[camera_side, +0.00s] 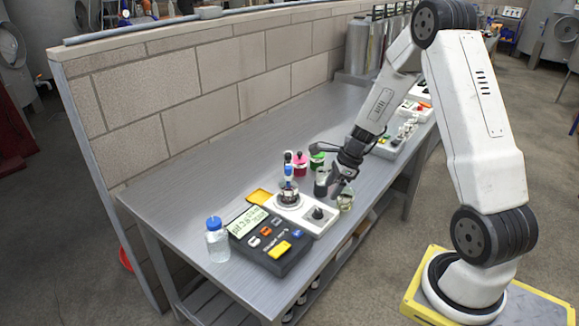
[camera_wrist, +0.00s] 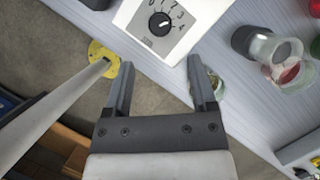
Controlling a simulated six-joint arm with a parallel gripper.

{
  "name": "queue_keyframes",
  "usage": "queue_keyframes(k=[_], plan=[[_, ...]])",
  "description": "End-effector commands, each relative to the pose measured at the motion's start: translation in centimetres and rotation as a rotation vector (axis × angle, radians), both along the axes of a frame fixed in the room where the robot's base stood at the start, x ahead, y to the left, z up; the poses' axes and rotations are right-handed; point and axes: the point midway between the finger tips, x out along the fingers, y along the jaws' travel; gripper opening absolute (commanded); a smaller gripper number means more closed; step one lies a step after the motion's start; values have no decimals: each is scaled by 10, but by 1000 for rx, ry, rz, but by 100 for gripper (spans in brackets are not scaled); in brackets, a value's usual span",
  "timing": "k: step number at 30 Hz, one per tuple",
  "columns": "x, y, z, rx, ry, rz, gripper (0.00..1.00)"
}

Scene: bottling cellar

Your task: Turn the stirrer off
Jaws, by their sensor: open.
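The stirrer is a white box (camera_side: 306,220) on the grey bench, with a glass vessel (camera_side: 288,191) on its plate. Its black knob (camera_side: 318,212) sits on the near right part of the top. In the wrist view, the knob (camera_wrist: 160,23) has a numbered dial around it; its pale mark seems to point to the upper right, but I cannot tell the exact number. My gripper (camera_wrist: 160,62) is open and empty, with its fingertips below the knob in that picture. In the side view, my gripper (camera_side: 342,182) is above and right of the knob, apart from it.
A black pH meter (camera_side: 272,240) and a blue-capped bottle (camera_side: 217,241) stand left of the stirrer. Small jars (camera_side: 300,164) stand behind it. A glass jar (camera_side: 345,200) is close beneath my gripper, near the bench's front edge. The bench's left back is clear.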

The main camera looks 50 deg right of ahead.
Motion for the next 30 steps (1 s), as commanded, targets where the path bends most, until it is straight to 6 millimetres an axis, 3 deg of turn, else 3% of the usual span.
queue_keyframes(k=[8, 21, 30], plan=[[3, 4, -10, 1, 1, 5, 73], [15, 16, -52, 0, 2, 7, 73], [20, 22, -70, -1, 2, 7, 73]])
